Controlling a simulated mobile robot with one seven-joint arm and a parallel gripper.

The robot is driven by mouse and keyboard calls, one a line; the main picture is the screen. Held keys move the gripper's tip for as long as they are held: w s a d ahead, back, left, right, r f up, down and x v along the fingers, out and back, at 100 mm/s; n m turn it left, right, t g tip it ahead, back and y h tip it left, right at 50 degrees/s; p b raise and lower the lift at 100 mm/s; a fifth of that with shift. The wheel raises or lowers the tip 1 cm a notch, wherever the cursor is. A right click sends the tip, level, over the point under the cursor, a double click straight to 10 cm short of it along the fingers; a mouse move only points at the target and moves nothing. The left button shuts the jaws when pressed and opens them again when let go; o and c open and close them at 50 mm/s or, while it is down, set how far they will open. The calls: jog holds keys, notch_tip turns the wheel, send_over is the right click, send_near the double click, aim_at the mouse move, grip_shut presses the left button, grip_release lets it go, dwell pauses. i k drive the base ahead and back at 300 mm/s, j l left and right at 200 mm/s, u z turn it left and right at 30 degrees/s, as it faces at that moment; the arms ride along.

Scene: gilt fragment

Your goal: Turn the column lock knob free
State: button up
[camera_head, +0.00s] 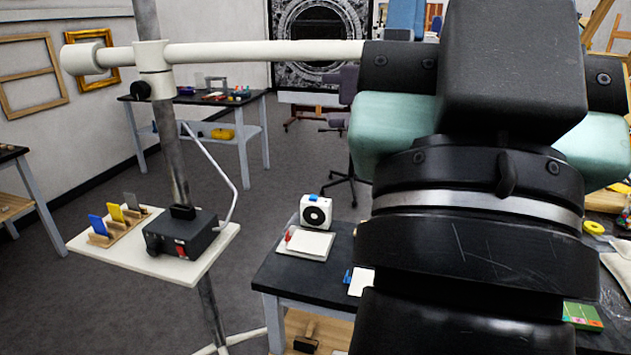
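The column (170,130) is a grey metal post standing at the left. A white collar (153,62) sits around it and carries a long white cross-arm (260,53). A small black round knob (140,91) sticks out on the left of the collar's lower part; nothing touches it in view. Whether it is tight or loose does not show. My black arm fills the right side, well to the right of the knob. My gripper's fingertips do not show, and the right end of the cross-arm passes behind or into dark parts there.
A white shelf (84,240) on the column bears a black box (182,233) and a wooden rack with coloured cards (118,224). A bent light rod (226,160) rises beside the column. A dark table (285,270) with a white device (315,212) stands right of it. Grey floor lies behind.

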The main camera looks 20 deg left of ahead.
aim_at(140, 91)
jog(key=i+j+u, duration=0.1)
jog(key=j, duration=0.4)
jog(key=i+j+u, duration=0.15)
jog(key=i+j, duration=0.15)
jog(key=j, duration=0.15)
jog(key=i+j+u, duration=0.1)
jog(key=i+j, duration=0.15)
jog(key=j, duration=0.2)
jog(key=i+j+u, duration=0.15)
jog(key=j, duration=0.3)
jog(key=i+j+u, duration=0.1)
jog(key=i+j, duration=0.3)
